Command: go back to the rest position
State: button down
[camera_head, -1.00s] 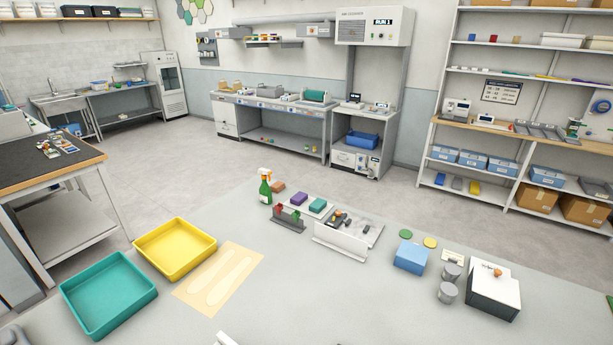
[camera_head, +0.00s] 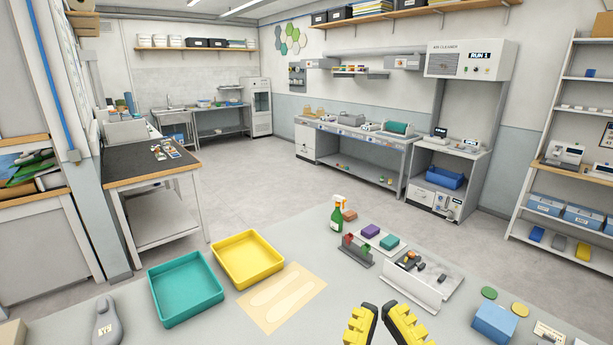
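My gripper (camera_head: 379,311) shows at the bottom edge of the head view, right of centre, with black and yellow fingers. The fingertips are apart and nothing shows between them. It is in front of the grey worktable (camera_head: 265,333), below the white metal rack. The rest of my arm is out of the picture. A tan sheet with two pale insole shapes (camera_head: 281,299) lies flat on the worktable, left of my gripper.
A teal tray (camera_head: 187,321) and a yellow tray (camera_head: 251,284) stand to the left. A grey object (camera_head: 106,325) lies at the far left. A green spray bottle (camera_head: 336,218), a white rack (camera_head: 412,287) and a blue box (camera_head: 493,324) stand behind and right of my gripper.

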notch_tip(320, 180, up, 19)
jog(key=m+p, duration=0.2)
jog(key=p, duration=1.7)
jog(key=shift+w, duration=0.15)
jog(key=shift+d, duration=0.1)
